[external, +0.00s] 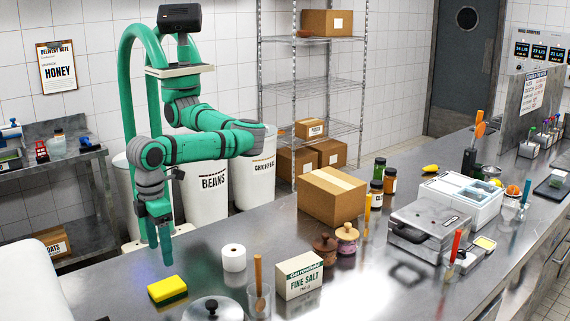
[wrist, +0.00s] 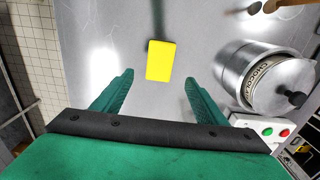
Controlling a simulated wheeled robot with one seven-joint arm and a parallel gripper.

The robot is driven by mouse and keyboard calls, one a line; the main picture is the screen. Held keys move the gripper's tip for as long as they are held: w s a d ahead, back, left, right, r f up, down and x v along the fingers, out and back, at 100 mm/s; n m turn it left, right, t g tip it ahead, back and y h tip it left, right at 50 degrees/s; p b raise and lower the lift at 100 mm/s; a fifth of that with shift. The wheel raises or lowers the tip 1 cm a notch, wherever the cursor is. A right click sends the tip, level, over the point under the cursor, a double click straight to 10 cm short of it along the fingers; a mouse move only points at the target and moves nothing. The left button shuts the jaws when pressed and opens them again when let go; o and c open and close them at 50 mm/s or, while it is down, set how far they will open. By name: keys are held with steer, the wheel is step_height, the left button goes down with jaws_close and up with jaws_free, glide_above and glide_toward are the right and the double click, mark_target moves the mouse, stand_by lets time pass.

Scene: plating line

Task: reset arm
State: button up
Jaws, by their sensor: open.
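My gripper (external: 160,250) hangs from my green arm, pointing down above the near left part of the steel counter (external: 370,285). Its two green fingers are spread apart, with nothing between them; they also show in the wrist view (wrist: 159,80). A yellow sponge (external: 168,287) with a darker underside lies flat on the counter just below and in front of the fingers. In the wrist view the sponge (wrist: 160,60) appears beyond the fingertips, centred between them and touching neither.
A lidded metal pot (wrist: 266,80) stands right of the sponge, beside a box with red and green buttons (wrist: 268,130). A white roll (external: 233,258), a salt box (external: 299,276) and a cardboard box (external: 332,197) stand further right. Bins (external: 206,195) stand behind the counter.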

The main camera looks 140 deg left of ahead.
steer(key=shift+r, duration=0.25)
steer(key=shift+d, duration=0.1)
stand_by(0.3)
